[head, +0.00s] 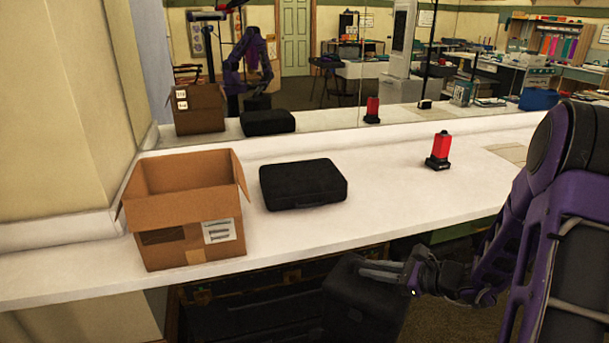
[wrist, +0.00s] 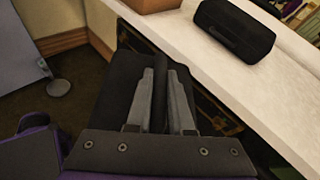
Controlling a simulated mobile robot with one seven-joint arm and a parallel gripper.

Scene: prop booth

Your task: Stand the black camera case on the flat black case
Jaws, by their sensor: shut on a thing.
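The flat black case (head: 303,184) lies on the white counter, right of a cardboard box. It also shows in the wrist view (wrist: 236,30) at the upper right. My gripper (head: 382,269) is shut on the black camera case (head: 362,308), a dark boxy case at the bottom of the head view. The camera case hangs in front of the counter, below its top and apart from the flat case. In the wrist view my fingers (wrist: 160,100) reach over the camera case (wrist: 119,82), which they partly hide. Its lower part is cut off in the head view.
The open cardboard box (head: 186,213) stands left of the flat case. A red and black device (head: 438,152) stands farther right on the white counter (head: 390,205). A mirror behind the counter reflects these things. The counter's front edge lies between the held case and the flat case.

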